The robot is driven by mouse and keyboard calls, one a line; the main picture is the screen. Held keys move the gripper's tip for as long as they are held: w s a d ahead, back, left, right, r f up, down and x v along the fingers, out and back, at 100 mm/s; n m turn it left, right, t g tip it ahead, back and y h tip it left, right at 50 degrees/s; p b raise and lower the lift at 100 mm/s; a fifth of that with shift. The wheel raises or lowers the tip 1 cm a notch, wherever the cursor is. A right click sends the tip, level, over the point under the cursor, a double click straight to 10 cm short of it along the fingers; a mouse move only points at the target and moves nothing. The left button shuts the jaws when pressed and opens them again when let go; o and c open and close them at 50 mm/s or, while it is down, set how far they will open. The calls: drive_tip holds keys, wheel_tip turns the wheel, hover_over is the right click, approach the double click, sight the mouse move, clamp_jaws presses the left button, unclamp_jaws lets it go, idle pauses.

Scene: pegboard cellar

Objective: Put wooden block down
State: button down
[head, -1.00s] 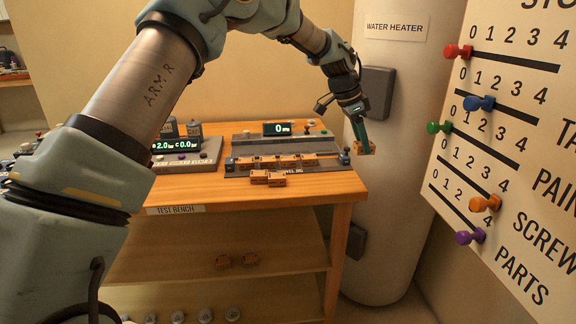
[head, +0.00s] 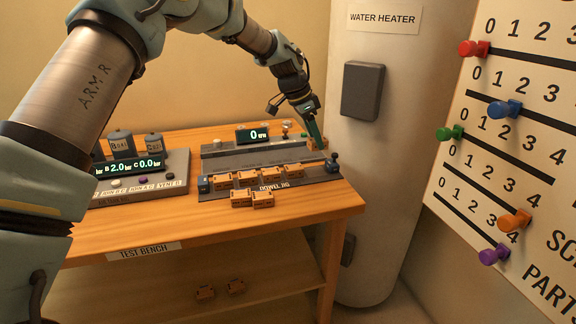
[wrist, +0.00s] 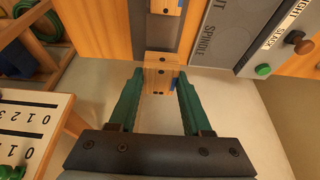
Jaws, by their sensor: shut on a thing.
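My gripper (head: 313,137) is over the right part of the test bench in the head view, its green fingers pointing down. It is shut on a wooden block (head: 318,144), which appears close to the back right of the dowel jig (head: 222,193); I cannot tell whether it touches anything below. In the wrist view the block (wrist: 160,67) sits between the two green fingertips (wrist: 160,80), with dark dots and a blue mark on it. Another block (wrist: 165,6) shows beyond it at the top edge.
Several orange blocks (head: 247,178) stand in a row on the jig, and two more (head: 252,200) lie in front of it. A grey console (head: 140,183) is on the left. The water heater (head: 372,150) stands right of the bench. The bench front (head: 200,232) is clear.

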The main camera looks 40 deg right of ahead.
sight(318, 171)
drive_tip(key=shift+f+p, duration=1)
drive_tip(key=shift+f, duration=2.9)
drive_tip(key=shift+f, duration=0.1)
drive_tip(key=shift+c, duration=1.7)
unclamp_jaws()
drive_tip(key=b+v, duration=0.3)
drive_tip(key=v, duration=0.9)
drive_tip(key=shift+b, duration=0.35)
